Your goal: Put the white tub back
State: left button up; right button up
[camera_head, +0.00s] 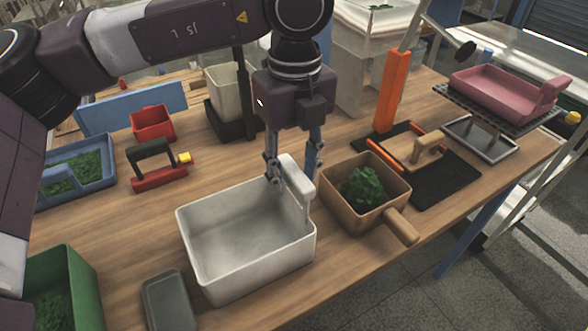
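The white tub (247,268) is in the middle front of the wooden table, a deep rectangular box, upright, with a thick white handle (296,179) at its far right side. It looks empty inside. My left gripper (293,180) points down at the handle. Its fingers are apart, one at each side of the handle, and the handle partly hides the farther one. I cannot tell whether they press on it, or whether the tub's base touches the table. My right gripper is not in view.
A tan wooden box (339,209) with green leaves is close right of the tub. A grey tray (168,302) and a green bin (83,283) are at the left front. An orange post (393,92) and a pink tray (497,95) on a stand are at the right.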

pick_arm(q)
notch_tip(320, 180, up, 12)
jog(key=b, duration=0.1)
jog(key=shift+r, duration=0.15)
dwell(0.5)
